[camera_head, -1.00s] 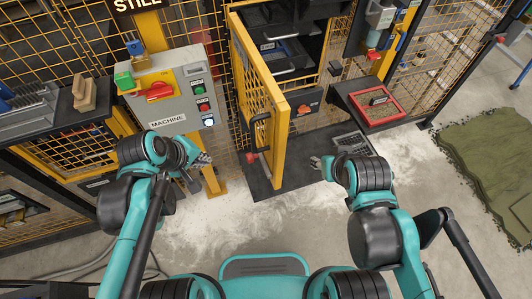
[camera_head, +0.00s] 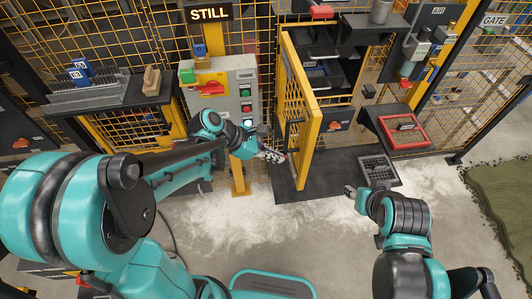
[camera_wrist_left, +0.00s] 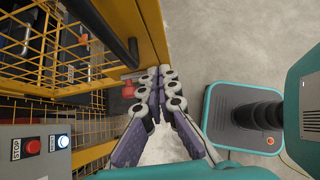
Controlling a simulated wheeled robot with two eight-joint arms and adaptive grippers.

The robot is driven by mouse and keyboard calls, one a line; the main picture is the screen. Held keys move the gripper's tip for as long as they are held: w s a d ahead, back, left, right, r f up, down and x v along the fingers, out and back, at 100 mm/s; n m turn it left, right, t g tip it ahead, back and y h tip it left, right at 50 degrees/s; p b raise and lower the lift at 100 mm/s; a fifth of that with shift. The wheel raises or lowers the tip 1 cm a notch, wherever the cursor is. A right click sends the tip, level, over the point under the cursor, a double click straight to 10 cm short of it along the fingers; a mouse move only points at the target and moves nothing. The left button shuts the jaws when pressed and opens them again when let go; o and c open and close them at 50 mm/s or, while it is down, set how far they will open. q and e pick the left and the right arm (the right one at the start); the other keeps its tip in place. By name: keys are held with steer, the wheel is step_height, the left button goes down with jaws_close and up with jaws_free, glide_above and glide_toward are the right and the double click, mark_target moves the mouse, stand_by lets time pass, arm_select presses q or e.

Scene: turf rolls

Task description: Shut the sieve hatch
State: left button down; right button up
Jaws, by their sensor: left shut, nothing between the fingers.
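The sieve hatch, a yellow-framed mesh door (camera_head: 311,130), stands open and swung out toward me from the machine cage. Its yellow frame also shows at the top of the left wrist view (camera_wrist_left: 151,28), with a black bar handle and a red knob (camera_wrist_left: 128,90) near it. My left gripper (camera_head: 274,157) is shut and empty, just left of the door's lower part. In the left wrist view its fingertips (camera_wrist_left: 160,76) are close together beside the frame; I cannot tell whether they touch it. My right gripper (camera_head: 350,190) is small, right of the door, low over the dark mat; its jaws are unclear.
The grey control box (camera_head: 226,92) with red switch and buttons stands left of the door, close to my left forearm. A red-rimmed tray (camera_head: 422,144) sits on a shelf at right. A dark grate (camera_head: 379,170) lies on the floor mat. Green turf (camera_head: 503,195) lies far right.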

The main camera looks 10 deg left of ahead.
arm_select(q)
steer(key=d, duration=0.1)
steer(key=w+d+f, duration=0.1)
steer(key=d, duration=0.2)
steer(key=shift+w+d+f+b, duration=0.3)
steer(key=shift+d+f, duration=0.05)
steer(key=shift+f, duration=0.05)
steer(key=shift+w+d, duration=0.15)
steer(key=shift+d, duration=0.2)
steer(key=shift+d, duration=0.1)
